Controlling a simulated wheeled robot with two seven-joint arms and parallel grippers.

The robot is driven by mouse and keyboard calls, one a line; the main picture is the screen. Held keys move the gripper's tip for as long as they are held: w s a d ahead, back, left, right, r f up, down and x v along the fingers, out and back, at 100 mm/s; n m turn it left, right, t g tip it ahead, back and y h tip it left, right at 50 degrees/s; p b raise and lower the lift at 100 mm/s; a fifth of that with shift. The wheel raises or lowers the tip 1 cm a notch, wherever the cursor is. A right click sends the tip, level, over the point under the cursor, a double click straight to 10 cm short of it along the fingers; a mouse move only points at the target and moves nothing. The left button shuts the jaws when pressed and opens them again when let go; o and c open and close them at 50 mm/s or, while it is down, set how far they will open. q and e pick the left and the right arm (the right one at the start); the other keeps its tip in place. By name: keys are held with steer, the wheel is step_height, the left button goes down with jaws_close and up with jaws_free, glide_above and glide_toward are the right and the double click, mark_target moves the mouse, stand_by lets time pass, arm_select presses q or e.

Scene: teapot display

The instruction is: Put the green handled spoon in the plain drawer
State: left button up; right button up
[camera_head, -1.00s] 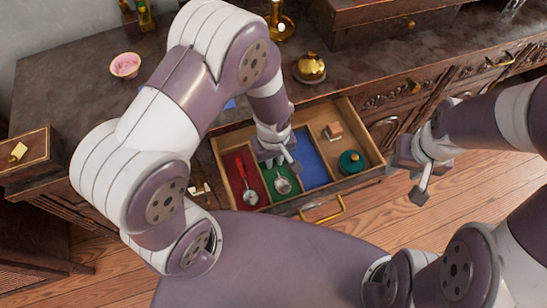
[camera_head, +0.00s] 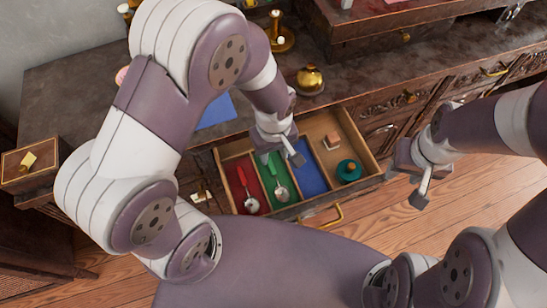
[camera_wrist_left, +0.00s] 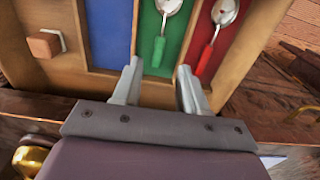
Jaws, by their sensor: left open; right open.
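The green handled spoon (camera_head: 281,191) lies in the green-lined compartment of an open wooden drawer (camera_head: 334,200); its green handle points to the back. It also shows in the left wrist view (camera_wrist_left: 158,50). My left gripper (camera_head: 284,157) is open and empty at the back of this compartment. In the left wrist view its fingers (camera_wrist_left: 158,76) are apart, one on each side of the handle's end in the picture; the height above it is hard to judge. My right gripper (camera_head: 412,180) is open and empty, right of the drawer.
A red handled spoon (camera_head: 247,190) lies in the red compartment. The blue compartment (camera_head: 312,180) looks empty. The unlined wood compartment holds a pinkish block (camera_head: 332,140) and a teal round pot (camera_head: 348,170). A gold pot (camera_head: 310,79) stands on the counter behind.

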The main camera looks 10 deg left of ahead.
arm_select(q)
steer(key=s+a+r+m+t, duration=0.1)
steer(key=s+a+r+m, duration=0.2)
steer(key=a+r+m, duration=0.4)
step_height(320, 180, up, 4)
steer(key=shift+a+f+p, duration=0.1)
steer(key=shift+a+p, duration=0.2)
steer(key=shift+a, duration=0.65)
steer(key=shift+s, duration=0.15)
